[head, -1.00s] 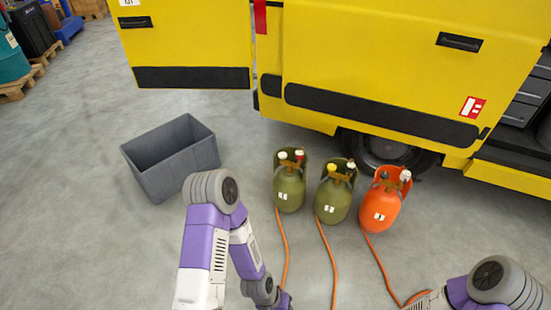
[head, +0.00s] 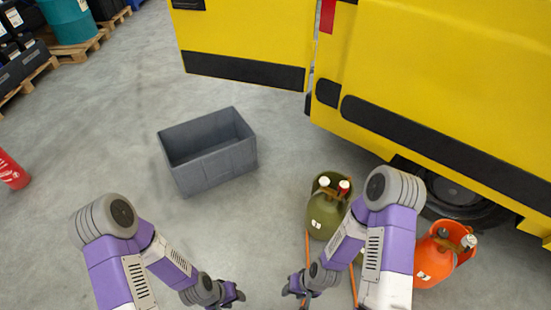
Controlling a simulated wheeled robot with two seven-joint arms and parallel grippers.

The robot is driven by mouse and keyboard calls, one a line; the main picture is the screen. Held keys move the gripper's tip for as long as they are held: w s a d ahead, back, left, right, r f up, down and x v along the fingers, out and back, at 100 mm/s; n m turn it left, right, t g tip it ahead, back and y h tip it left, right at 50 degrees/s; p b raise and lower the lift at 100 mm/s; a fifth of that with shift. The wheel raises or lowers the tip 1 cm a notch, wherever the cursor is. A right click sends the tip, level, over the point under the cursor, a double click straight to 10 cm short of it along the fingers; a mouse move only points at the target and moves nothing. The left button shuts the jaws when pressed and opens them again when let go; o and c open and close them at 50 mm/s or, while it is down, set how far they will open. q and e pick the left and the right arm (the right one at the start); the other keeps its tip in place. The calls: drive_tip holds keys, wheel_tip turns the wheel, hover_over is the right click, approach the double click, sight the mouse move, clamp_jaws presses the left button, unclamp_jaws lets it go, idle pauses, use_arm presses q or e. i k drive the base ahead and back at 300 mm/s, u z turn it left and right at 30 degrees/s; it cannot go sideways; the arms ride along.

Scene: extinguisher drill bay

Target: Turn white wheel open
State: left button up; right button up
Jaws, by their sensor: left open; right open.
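A green gas cylinder (head: 324,212) stands upright on the floor. It has a white wheel (head: 324,182) on the left of its top and a red wheel (head: 344,185) on the right. An orange cylinder (head: 432,262) stands at the right, with a whitish wheel (head: 468,241) and a grey knob (head: 443,233). A second green cylinder is almost wholly hidden behind my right arm. My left gripper (head: 240,295) is open and empty near the bottom edge. My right gripper (head: 287,291) is open and empty, below the first green cylinder in the picture and apart from its wheels.
An empty grey crate (head: 212,162) stands on the floor left of the cylinders. A yellow vehicle (head: 430,75) is close behind them. Orange hoses (head: 307,250) run along the floor. A red extinguisher (head: 12,171) is at the left edge. Floor between crate and cylinders is clear.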

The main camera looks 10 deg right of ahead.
sight(324, 181)
drive_tip(key=u, duration=0.1)
drive_tip(key=i, duration=1.65)
drive_tip(key=z, duration=0.75)
drive_tip(key=i, duration=0.55)
drive_tip(key=z, duration=0.4)
